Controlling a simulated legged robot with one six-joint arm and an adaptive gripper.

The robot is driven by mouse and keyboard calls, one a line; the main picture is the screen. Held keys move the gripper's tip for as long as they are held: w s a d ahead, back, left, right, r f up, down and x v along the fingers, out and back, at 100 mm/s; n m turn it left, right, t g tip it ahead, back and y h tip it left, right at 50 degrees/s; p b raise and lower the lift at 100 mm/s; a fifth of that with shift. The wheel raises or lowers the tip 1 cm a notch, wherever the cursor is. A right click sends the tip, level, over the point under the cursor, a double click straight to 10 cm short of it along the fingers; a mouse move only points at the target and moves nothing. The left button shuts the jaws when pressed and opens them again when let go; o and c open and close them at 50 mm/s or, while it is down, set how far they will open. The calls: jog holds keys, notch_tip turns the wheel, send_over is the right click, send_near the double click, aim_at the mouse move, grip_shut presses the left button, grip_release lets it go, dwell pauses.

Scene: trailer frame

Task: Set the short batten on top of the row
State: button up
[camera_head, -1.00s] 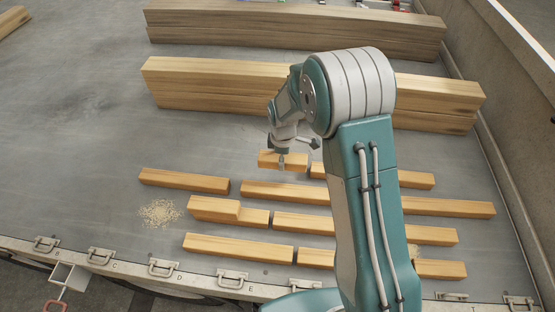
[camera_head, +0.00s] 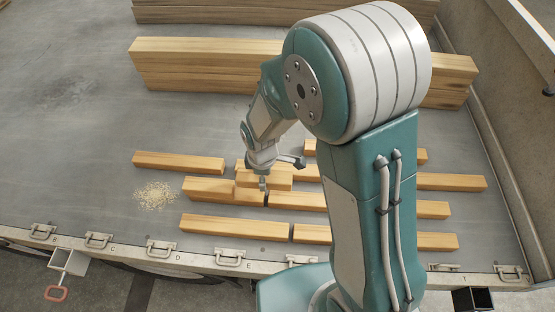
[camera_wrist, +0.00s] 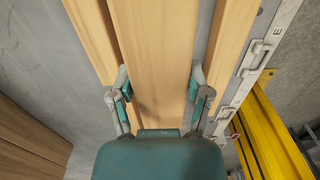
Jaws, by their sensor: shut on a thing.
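My gripper (camera_head: 263,182) is shut on a short pale batten (camera_head: 277,181), over the middle row in the head view. The row's left part is a batten (camera_head: 210,191) and another batten (camera_head: 297,201) continues to its right. The held batten overlaps the join between these two in the picture. I cannot tell whether it touches the row or hovers just above it. In the wrist view both fingers (camera_wrist: 159,95) straddle a wide pale batten face (camera_wrist: 155,50). My arm hides part of the rows to the right.
A batten (camera_head: 180,162) lies behind the row and another (camera_head: 235,228) in front. Thick stacked beams (camera_head: 200,65) stand at the back. Sawdust (camera_head: 156,195) lies left of the row. The deck edge with handles (camera_head: 162,249) runs along the front.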

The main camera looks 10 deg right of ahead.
jog(key=shift+s+a+f, duration=0.1)
jog(key=shift+s+a, duration=0.1)
jog(key=shift+d+f, duration=0.15)
jog(key=shift+f, duration=3.15)
jog(key=o, duration=1.2)
jog(key=shift+o, duration=0.2)
notch_tip(320, 180, up, 12)
jog(key=shift+f, duration=0.1)
